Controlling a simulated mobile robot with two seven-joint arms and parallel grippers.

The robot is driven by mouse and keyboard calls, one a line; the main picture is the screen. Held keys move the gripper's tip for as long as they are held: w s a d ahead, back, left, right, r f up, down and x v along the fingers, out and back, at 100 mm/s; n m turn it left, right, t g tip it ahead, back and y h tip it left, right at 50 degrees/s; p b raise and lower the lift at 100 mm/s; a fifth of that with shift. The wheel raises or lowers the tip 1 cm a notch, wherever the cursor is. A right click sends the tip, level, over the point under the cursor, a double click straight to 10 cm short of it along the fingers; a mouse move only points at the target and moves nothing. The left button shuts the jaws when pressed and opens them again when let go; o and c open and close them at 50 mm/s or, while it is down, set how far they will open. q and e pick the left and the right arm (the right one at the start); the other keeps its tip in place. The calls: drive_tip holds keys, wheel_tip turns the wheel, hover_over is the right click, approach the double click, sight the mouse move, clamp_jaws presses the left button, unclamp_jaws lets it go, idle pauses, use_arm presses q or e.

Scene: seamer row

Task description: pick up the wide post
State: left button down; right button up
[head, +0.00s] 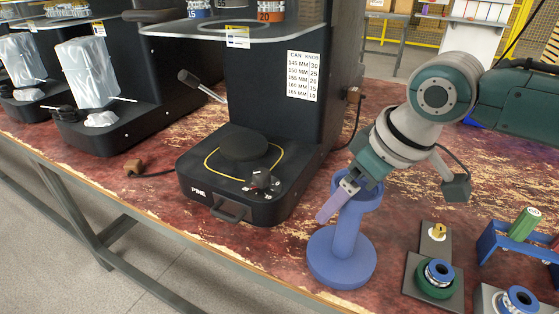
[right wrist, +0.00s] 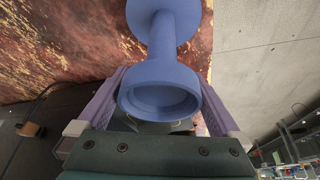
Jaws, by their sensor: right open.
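The wide post (head: 341,262) is blue, with a round flared base and a wider cup-like top. It stands upright on the worn red bench top right of the front seamer. In the right wrist view the post (right wrist: 162,45) runs between my fingers, its open cup close to the palm. My right gripper (head: 338,206) is open around the post's upper part, one purple finger on each side. It also shows in the right wrist view (right wrist: 158,80). In the head view the far finger is hidden behind the post. My left gripper is not in view.
The black seamer (head: 235,165) with a knob and side lever stands left of the post. Small fixtures, including a green ring with a blue-and-white part (head: 437,274) and a blue rack (head: 490,243), stand to the right. The bench's front edge is close.

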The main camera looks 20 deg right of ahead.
drive_tip(key=shift+c, duration=0.2)
clamp_jaws()
idle(0.6)
